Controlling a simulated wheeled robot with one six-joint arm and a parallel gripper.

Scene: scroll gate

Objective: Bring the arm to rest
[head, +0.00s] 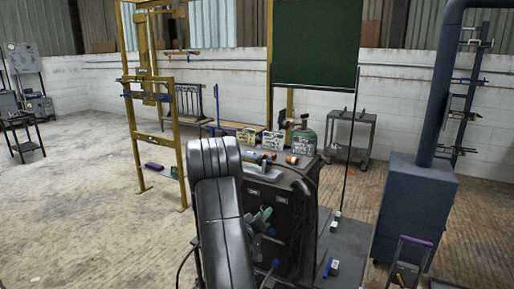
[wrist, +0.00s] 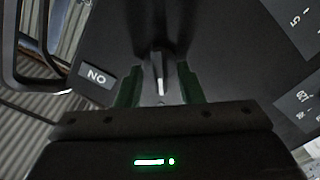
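My arm (head: 222,222) reaches forward to a dark machine cabinet (head: 262,200). My gripper (head: 261,217) shows its green fingers at the cabinet's front face, partly hidden by the arm. In the wrist view my gripper (wrist: 159,80) is open, with one green finger on each side of a small knob (wrist: 158,72). Gaps show between the knob and both fingers. The knob sits on a black panel (wrist: 225,55) with a label (wrist: 97,76) that appears to read "NO". The fingertips are close to the panel; I cannot tell whether they touch it.
A yellow frame (head: 150,70) stands at the back left. Signs and a green cylinder (head: 304,139) are on the cabinet top. A blue-grey box with a pipe (head: 415,205) stands to the right, with a small purple-topped stand (head: 412,250) before it. The left floor is mostly clear.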

